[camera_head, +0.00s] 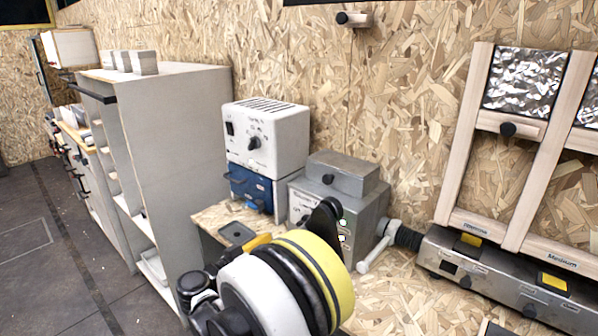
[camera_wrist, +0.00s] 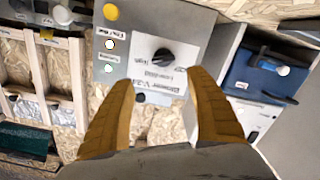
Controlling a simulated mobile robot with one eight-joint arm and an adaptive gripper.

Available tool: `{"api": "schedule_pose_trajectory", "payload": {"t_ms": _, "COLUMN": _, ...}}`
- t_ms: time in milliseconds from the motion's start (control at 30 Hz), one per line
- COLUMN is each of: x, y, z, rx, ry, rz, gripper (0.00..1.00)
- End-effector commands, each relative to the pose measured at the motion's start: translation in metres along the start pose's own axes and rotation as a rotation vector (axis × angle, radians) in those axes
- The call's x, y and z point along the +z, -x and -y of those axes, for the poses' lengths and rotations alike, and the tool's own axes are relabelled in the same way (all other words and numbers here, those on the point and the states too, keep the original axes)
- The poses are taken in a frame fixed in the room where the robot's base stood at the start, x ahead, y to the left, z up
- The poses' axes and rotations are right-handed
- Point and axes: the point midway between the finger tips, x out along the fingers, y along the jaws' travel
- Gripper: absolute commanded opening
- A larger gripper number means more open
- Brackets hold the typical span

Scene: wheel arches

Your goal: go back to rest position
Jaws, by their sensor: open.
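My gripper (camera_wrist: 160,105) is open in the wrist view, its two yellow-brown fingers apart with nothing between them. Beyond the fingers is the front of a grey machine (camera_wrist: 135,60), with a black knob and several coloured buttons. In the head view my arm, with a yellow ring and white and black links, fills the lower middle. It stands in front of the grey machine (camera_head: 372,222) and hides part of its front. In the head view the fingers are mostly hidden behind my arm, with only a bit of yellow showing.
A white box (camera_head: 268,140) sits on a blue unit (camera_head: 250,187) beside the grey machine. Wooden frames (camera_head: 470,130) and a metal rail unit (camera_head: 480,275) stand at right. A grey shelf cabinet (camera_head: 180,150) stands at left. Open floor (camera_head: 45,240) lies at far left.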

Motion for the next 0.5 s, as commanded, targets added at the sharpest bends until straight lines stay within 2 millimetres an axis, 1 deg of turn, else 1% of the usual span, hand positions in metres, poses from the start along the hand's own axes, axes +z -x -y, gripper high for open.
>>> {"api": "schedule_pose_trajectory", "payload": {"t_ms": 33, "x": -0.005, "y": -0.013, "z": -0.014, "rx": -0.004, "ry": 0.019, "rz": 0.035, "gripper": 0.65}}
{"api": "schedule_pose_trajectory", "payload": {"t_ms": 67, "x": -0.008, "y": -0.021, "z": -0.023, "rx": -0.011, "ry": 0.036, "rz": 0.064, "gripper": 0.65}}
{"api": "schedule_pose_trajectory", "payload": {"t_ms": 167, "x": -0.013, "y": -0.049, "z": -0.063, "rx": -0.049, "ry": 0.098, "rz": 0.183, "gripper": 0.65}}
{"api": "schedule_pose_trajectory", "payload": {"t_ms": 200, "x": -0.014, "y": -0.059, "z": -0.082, "rx": -0.072, "ry": 0.121, "rz": 0.235, "gripper": 0.65}}
{"api": "schedule_pose_trajectory", "payload": {"t_ms": 267, "x": -0.012, "y": -0.070, "z": -0.112, "rx": -0.108, "ry": 0.152, "rz": 0.309, "gripper": 0.65}}
{"api": "schedule_pose_trajectory", "payload": {"t_ms": 300, "x": -0.010, "y": -0.076, "z": -0.132, "rx": -0.134, "ry": 0.170, "rz": 0.356, "gripper": 0.65}}
{"api": "schedule_pose_trajectory", "payload": {"t_ms": 367, "x": -0.006, "y": -0.080, "z": -0.161, "rx": -0.178, "ry": 0.190, "rz": 0.423, "gripper": 0.65}}
{"api": "schedule_pose_trajectory", "payload": {"t_ms": 400, "x": -0.002, "y": -0.081, "z": -0.180, "rx": -0.209, "ry": 0.199, "rz": 0.464, "gripper": 0.65}}
{"api": "schedule_pose_trajectory", "payload": {"t_ms": 467, "x": 0.005, "y": -0.080, "z": -0.210, "rx": -0.256, "ry": 0.208, "rz": 0.522, "gripper": 0.65}}
{"api": "schedule_pose_trajectory", "payload": {"t_ms": 500, "x": 0.011, "y": -0.077, "z": -0.229, "rx": -0.289, "ry": 0.210, "rz": 0.557, "gripper": 0.65}}
